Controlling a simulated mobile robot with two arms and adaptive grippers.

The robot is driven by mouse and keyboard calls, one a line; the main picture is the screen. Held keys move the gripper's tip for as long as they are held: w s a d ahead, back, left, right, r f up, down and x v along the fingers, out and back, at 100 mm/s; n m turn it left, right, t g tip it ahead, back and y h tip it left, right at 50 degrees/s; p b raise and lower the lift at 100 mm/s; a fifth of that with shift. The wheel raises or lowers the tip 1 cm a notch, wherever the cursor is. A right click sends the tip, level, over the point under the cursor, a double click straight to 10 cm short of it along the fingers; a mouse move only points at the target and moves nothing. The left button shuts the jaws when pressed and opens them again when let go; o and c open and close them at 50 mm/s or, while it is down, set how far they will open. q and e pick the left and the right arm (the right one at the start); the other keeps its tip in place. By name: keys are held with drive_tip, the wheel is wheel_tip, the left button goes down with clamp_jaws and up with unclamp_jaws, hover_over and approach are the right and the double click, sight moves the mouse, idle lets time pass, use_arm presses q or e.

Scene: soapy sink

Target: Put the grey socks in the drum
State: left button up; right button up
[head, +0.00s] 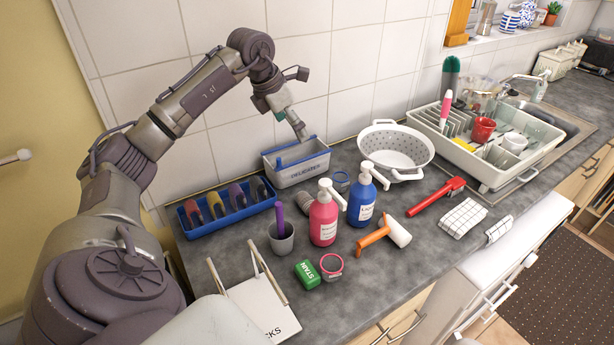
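I cannot make out grey socks for certain. A small grey rounded thing (304,198) lies behind the pink pump bottle, partly hidden; I cannot tell if it is socks. A white box or card (262,308) with lettering ending in "CKS" stands at the front edge, cut off by the frame and my arm. No drum is clearly visible. My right gripper is out of view.
A blue tray (196,232) with several coloured items is left of the basket. Pink (324,220) and blue (362,208) pump bottles, a grey cup (281,243) and an orange-handled tool (385,234) crowd the middle. A white colander (397,143) and dish rack (470,150) stand right.

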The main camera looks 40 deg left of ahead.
use_arm(q)
drive_tip(key=b, duration=1.2)
approach(306, 199)
drive_tip(key=x, duration=0.3)
drive_tip(key=p+x, duration=0.1)
drive_tip(key=x, duration=0.1)
drive_tip(key=shift+w+d+f, duration=0.2)
drive_tip(key=shift+w+d, duration=0.1)
drive_tip(key=shift+w, duration=0.1)
drive_tip(key=shift+w+f+p, duration=0.1)
drive_tip(key=shift+f+p, duration=0.2)
drive_tip(key=shift+f, duration=0.25)
drive_tip(key=x, duration=0.1)
drive_tip(key=p+x, duration=0.1)
drive_tip(key=x, duration=0.1)
drive_tip(key=shift+a+f, duration=0.15)
drive_tip(key=shift+f, duration=0.65)
drive_tip(key=shift+c, duration=0.2)
drive_tip(key=shift+r, duration=0.1)
drive_tip(key=c, duration=1)
